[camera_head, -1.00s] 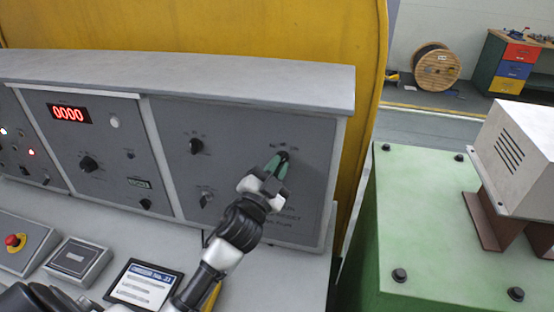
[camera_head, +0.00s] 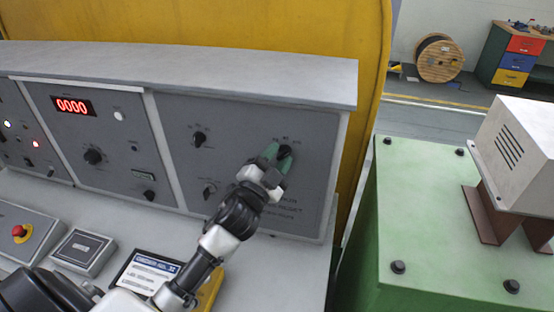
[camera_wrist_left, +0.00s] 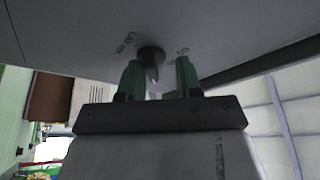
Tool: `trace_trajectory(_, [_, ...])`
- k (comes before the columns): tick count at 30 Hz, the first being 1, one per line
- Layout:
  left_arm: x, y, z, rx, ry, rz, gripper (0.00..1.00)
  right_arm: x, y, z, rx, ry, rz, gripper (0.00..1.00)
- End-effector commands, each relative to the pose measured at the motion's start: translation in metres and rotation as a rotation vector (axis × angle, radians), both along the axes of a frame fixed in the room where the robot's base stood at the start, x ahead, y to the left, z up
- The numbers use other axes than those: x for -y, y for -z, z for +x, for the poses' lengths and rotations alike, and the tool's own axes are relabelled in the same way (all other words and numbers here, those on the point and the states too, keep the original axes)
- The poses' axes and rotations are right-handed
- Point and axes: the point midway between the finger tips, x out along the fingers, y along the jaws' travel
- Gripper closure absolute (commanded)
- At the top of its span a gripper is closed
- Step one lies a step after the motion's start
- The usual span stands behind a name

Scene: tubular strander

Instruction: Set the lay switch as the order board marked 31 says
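The lay switch appears to be the dark knob (camera_head: 285,151) at the upper right of the right grey panel; its labels are too small to read. My left gripper (camera_head: 278,162) is at this knob. In the left wrist view its green fingers (camera_wrist_left: 158,78) stand apart on either side of the knob (camera_wrist_left: 151,58), with gaps visible beside its pointer. The order board (camera_head: 155,263) lies on the desk, a white sheet with a blue header; my left arm covers part of it and its lines are unreadable. My right gripper is not in view.
Other knobs sit on the right panel (camera_head: 198,139) and the middle panel (camera_head: 93,157). A red display (camera_head: 72,106) reads 0000. A red stop button (camera_head: 19,231) and a grey box (camera_head: 84,250) are on the desk. A green machine (camera_head: 425,225) stands at right.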

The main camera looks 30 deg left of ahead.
Motion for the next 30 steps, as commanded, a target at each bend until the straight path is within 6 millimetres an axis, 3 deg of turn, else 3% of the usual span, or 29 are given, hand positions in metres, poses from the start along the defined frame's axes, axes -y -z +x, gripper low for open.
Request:
trace_trajectory(17, [0.002, 0.009, -0.006, -0.011, 0.003, -0.005, 0.63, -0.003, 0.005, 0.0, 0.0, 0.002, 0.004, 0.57])
trace_trajectory(30, [0.0, 0.032, -0.081, -0.011, 0.004, -0.005, 0.63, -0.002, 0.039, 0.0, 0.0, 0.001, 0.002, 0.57])
